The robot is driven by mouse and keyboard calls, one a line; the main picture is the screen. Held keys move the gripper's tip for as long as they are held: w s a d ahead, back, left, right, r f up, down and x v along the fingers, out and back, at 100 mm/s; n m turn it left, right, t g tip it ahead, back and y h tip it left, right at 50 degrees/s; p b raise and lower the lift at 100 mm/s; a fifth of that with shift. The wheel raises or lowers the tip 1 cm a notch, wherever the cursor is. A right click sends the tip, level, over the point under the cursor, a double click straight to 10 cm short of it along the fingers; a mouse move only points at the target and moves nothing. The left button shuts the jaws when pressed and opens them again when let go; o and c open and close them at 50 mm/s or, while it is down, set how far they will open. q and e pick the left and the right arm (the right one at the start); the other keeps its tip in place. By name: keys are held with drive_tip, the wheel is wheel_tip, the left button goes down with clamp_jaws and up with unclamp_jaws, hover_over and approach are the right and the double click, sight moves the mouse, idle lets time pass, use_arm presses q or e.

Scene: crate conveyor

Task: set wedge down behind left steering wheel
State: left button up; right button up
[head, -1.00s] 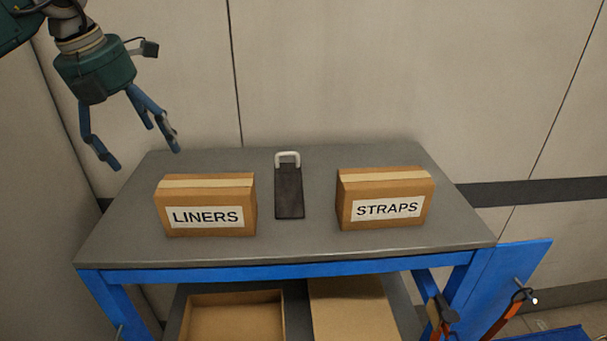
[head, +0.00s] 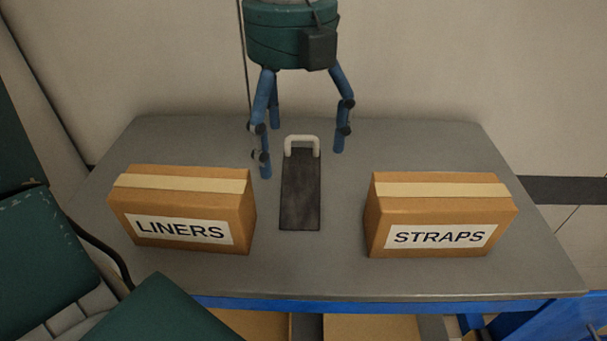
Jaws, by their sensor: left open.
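The wedge (head: 300,195) is a dark, flat block with a pale handle (head: 302,140) at its far end. It lies on the grey table between two cardboard boxes. My left gripper (head: 302,160) is open above the far end of the wedge, its blue fingers spread to either side of the handle. I cannot tell how high the fingertips are above the table. No steering wheel is in view. My right gripper is not in view.
The LINERS box (head: 185,210) stands left of the wedge and the STRAPS box (head: 440,215) stands right of it. The grey table (head: 330,270) has bare room around them. A wall rises behind it, and open boxes sit below.

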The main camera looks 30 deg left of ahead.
sight(293, 165)
use_arm(q)
drive_tip(key=shift+f, duration=0.5)
drive_tip(key=shift+w+f, duration=0.2)
drive_tip(key=shift+f, duration=0.05)
drive_tip(key=f+p, duration=0.2)
drive_tip(key=f, duration=0.2)
drive_tip(key=shift+a+f, duration=0.2)
drive_tip(key=shift+f, duration=0.4)
drive_tip(key=shift+c, duration=0.8)
drive_tip(key=c, duration=1.3)
drive_tip(key=shift+r, duration=0.1)
drive_tip(key=c, duration=0.3)
drive_tip(key=shift+w, duration=0.1)
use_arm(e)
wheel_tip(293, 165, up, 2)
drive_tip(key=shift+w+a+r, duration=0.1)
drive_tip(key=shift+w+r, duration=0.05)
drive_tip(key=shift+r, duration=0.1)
